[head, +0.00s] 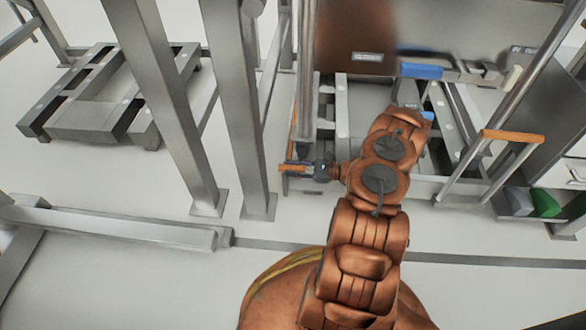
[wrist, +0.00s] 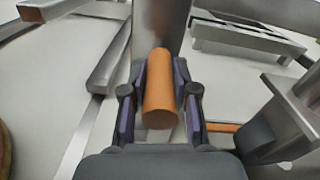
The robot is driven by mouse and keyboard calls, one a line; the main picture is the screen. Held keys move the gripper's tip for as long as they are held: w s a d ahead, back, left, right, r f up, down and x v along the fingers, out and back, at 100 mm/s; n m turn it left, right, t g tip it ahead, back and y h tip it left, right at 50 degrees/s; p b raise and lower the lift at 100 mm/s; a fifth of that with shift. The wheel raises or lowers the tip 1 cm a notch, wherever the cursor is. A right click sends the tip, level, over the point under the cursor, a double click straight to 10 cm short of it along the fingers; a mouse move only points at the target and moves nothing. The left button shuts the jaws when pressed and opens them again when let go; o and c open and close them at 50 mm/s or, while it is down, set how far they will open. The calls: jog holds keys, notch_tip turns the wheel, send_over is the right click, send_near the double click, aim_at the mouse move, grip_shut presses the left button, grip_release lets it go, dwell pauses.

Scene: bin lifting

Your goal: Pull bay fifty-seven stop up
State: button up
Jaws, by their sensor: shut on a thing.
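An orange cylindrical grip (wrist: 161,95), which I take to be the stop's handle, lies between the two fingers of my gripper (wrist: 159,85) in the wrist view. The fingers are shut on its sides, and its round end faces the camera. In the head view my gripper (head: 308,170) is at the lower left of the metal bay frame, by an upright post. A small orange part of the grip (head: 290,167) shows at the fingertips; the fingers hide the rest. No bay number is readable.
A blue bar (head: 421,71) and another orange-gripped rail (head: 512,136) are to the right. Thick grey posts (head: 237,100) stand close on the left. A low grey platform (head: 95,105) lies beyond them.

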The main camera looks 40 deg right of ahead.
grip_shut()
jog(key=shift+r+p, duration=2.25)
jog(key=shift+r, duration=1.5)
jog(key=o, duration=1)
grip_release()
jog(key=shift+d, duration=0.1)
jog(key=v, duration=1.2)
